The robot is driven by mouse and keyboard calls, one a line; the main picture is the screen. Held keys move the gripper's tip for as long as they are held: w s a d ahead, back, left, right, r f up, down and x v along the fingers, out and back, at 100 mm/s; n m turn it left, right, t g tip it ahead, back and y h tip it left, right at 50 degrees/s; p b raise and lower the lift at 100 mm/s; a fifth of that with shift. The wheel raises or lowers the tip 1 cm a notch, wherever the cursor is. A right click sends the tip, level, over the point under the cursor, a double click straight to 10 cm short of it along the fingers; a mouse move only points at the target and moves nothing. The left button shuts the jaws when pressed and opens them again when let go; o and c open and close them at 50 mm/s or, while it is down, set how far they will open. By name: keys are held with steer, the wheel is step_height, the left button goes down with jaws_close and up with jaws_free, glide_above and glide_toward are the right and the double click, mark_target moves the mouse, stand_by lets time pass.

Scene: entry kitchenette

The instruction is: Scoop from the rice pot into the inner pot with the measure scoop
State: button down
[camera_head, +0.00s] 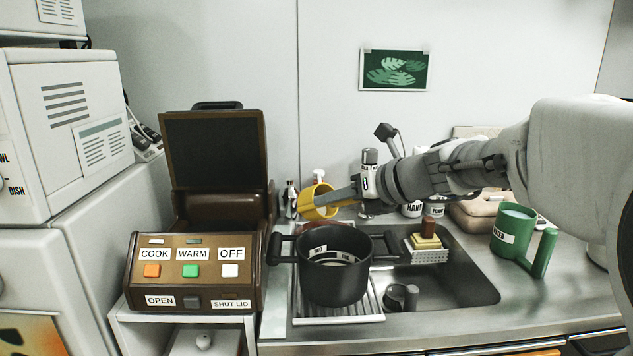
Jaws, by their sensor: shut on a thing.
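The inner pot (334,283) is black with two side handles. It stands upright on a ribbed rack beside the sink, open at the top, with white level labels on its inside wall. My gripper (345,196) is above and behind its back rim, shut on a yellow measure scoop (327,211). The scoop is tilted on its side with its round mouth toward the left. I cannot tell whether anything is in it. I see no vessel that I can make out as the rice pot; my arm hides part of the back counter.
A brown cooker (192,260) with its lid up stands left of the pot. The sink (462,270) holds a sponge caddy (428,255). A green water jug (513,229) stands on the right counter. Several small containers stand behind my arm. The front right counter is clear.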

steer(key=shift+w+a+r+g+h+p, duration=0.35)
steer(key=shift+r+g+h+p, duration=0.15)
steer(key=shift+p, duration=2.15)
steer(key=shift+w+a+r+g+h+p, duration=0.3)
steer(key=shift+r+g+h+p, duration=0.2)
steer(key=shift+p, duration=2.1)
steer(key=w+a+r+g+h+p, duration=0.1)
steer(key=p, duration=0.7)
steer(key=r+g+h+p, duration=0.1)
steer(key=g+h+p, duration=0.1)
steer(key=p, duration=0.7)
steer(key=shift+w+a, duration=0.35)
steer(key=shift+a+p, duration=0.1)
steer(key=shift+p, duration=0.7)
steer(key=p, duration=0.2)
steer(key=g+h+p, duration=0.1)
steer(key=p, duration=0.1)
steer(key=shift+w+a+f+p, duration=0.1)
steer(key=shift+w+a+p, duration=0.1)
steer(key=shift+w+p, duration=0.1)
